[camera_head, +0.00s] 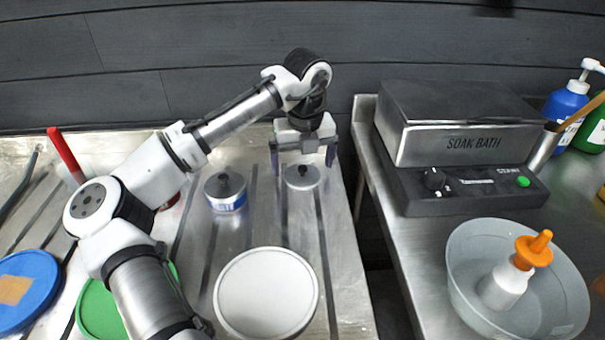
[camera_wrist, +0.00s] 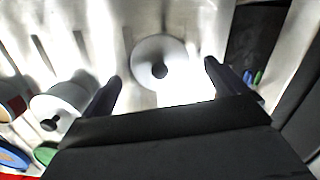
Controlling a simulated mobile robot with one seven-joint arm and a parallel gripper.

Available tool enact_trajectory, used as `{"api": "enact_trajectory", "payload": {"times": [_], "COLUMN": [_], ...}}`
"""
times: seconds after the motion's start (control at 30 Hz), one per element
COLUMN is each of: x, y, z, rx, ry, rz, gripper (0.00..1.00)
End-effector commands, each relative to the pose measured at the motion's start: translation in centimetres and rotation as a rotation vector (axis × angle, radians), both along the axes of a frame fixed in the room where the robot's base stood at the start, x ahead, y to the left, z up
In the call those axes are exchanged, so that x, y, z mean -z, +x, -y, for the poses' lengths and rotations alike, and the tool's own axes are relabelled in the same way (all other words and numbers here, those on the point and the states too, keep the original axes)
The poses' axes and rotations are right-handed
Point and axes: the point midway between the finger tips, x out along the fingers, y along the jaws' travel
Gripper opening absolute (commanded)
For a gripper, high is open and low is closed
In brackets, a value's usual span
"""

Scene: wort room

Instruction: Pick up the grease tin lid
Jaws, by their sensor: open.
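A round grey lid with a dark knob (camera_head: 302,181) lies flat on the metal counter, near its right edge. My gripper (camera_head: 302,164) is open and pointing down above it, with one finger to each side. In the wrist view the lid (camera_wrist: 147,55) shows between the two open fingertips (camera_wrist: 163,71), with the knob near its middle. The fingers hold nothing. I cannot tell how high they are above the lid. A tin with a blue label (camera_head: 227,201) stands to the left, with a similar dark-knobbed top; it also shows in the wrist view (camera_wrist: 70,92).
A large white round lid (camera_head: 266,294) lies in front. A blue lid (camera_head: 35,275) and a partly hidden green one (camera_head: 95,310) are at left. Right of a gap, another counter holds the soak bath (camera_head: 460,140) and a grey basin (camera_head: 462,285) with an orange-topped bottle.

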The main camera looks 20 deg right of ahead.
Motion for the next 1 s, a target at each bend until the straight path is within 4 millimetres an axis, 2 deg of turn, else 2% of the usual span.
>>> {"api": "enact_trajectory", "payload": {"times": [0.13,0.37,0.73,1.0], "x": [1.39,1.57,1.53,1.39], "y": [0.14,0.15,0.13,0.14], "z": [-0.03,0.01,0.02,0.03], "rx": [-0.001,0.000,0.000,0.000], "ry": [-0.001,-0.001,-0.001,-0.001], "rz": [0.001,0.001,0.001,0.001], "gripper": [0.97,0.97,0.50,0.50]}}
